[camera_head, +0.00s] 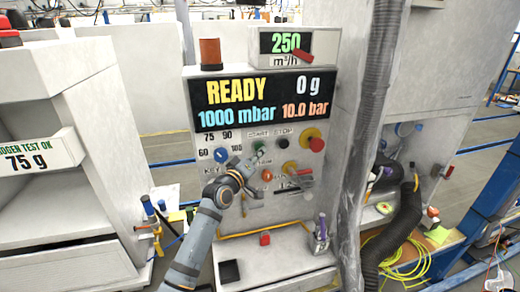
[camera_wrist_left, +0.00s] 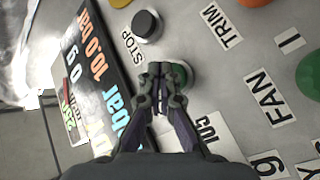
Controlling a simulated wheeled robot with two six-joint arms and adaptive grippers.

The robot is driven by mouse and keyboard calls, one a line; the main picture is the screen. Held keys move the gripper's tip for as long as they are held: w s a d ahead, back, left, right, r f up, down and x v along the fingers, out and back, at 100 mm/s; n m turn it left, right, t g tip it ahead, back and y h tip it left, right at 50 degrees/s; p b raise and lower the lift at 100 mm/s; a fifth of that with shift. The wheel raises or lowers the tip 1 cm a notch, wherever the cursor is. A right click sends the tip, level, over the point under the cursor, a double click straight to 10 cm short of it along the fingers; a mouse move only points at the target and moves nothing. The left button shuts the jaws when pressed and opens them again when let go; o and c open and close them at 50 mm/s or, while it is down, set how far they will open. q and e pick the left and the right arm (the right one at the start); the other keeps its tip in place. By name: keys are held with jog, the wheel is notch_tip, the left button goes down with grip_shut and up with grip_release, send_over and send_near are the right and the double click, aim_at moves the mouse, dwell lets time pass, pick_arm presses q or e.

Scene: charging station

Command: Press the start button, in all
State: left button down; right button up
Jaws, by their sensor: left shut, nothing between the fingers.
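The start button is green and round; it shows in the left wrist view (camera_wrist_left: 181,74) just beyond my fingertips, partly hidden by them. In the head view the button (camera_head: 258,145) is small, under the START label on the panel. My left gripper (camera_head: 259,156) is shut and empty, its fingertips at the button; the wrist view shows the closed fingers (camera_wrist_left: 160,84) overlapping the button's edge. I cannot tell whether they touch it. The black STOP button (camera_wrist_left: 147,26) is beside it. My right gripper is not in view.
The display (camera_head: 262,103) above reads READY, 0 g, 1000 mbar and 10.0 bar. A blue knob (camera_head: 221,154), a red knob on yellow (camera_head: 315,141) and orange buttons share the panel. A thick grey hose (camera_head: 372,120) hangs to the right.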

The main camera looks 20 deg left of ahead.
pick_arm(q)
jog(key=shift+w+a, duration=0.2)
jog(key=shift+w, duration=0.15)
dwell(0.3)
dwell(0.4)
jog(key=shift+s+d+p, duration=0.4)
jog(key=shift+s+d, duration=0.1)
jog(key=shift+s, duration=0.3)
jog(key=s+d, duration=0.1)
jog(key=s+p, duration=0.1)
jog(key=s+d+p, duration=0.1)
jog(key=s, duration=0.1)
jog(key=shift+d, duration=0.35)
dwell(0.3)
